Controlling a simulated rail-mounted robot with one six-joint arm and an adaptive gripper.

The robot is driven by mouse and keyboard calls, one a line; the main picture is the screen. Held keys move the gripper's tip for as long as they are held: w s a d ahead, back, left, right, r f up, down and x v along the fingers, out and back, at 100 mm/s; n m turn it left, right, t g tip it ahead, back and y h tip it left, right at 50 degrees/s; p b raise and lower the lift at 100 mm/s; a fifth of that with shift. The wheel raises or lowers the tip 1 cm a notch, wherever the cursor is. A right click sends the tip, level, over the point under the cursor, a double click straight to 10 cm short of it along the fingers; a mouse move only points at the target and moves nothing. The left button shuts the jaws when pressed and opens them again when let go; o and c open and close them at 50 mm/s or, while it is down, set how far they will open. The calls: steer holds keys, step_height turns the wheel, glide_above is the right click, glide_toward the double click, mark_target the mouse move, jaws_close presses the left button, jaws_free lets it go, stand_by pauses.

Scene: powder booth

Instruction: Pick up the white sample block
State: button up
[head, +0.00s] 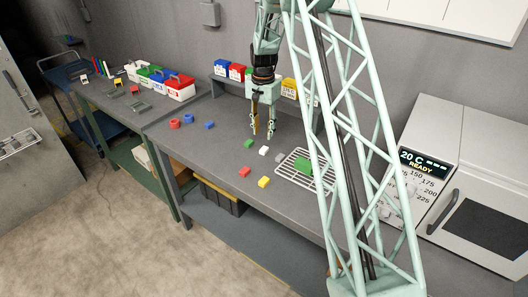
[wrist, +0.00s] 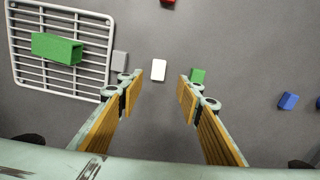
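The white sample block (head: 264,151) lies on the grey workbench, between a green block and a small grey block. In the wrist view the white block (wrist: 158,70) lies between and just beyond my fingertips, apart from both. My gripper (head: 263,132) points down over the bench, behind the white block in the head view. Its two fingers are spread wide with nothing between them, as the wrist view (wrist: 159,88) also shows.
A green block (wrist: 197,75) lies close by my right finger in the wrist view, and a grey block (wrist: 119,61) by the left one. A wire rack (head: 293,171) carries a green hollow piece (head: 304,164). Red (head: 244,171) and yellow (head: 263,182) blocks lie nearer the front edge.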

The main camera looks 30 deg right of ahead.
mark_target(264, 149)
steer(key=shift+f, duration=2)
steer(key=shift+s+d+f, duration=0.1)
steer(key=shift+f, duration=2.5)
steer(key=c, duration=0.9)
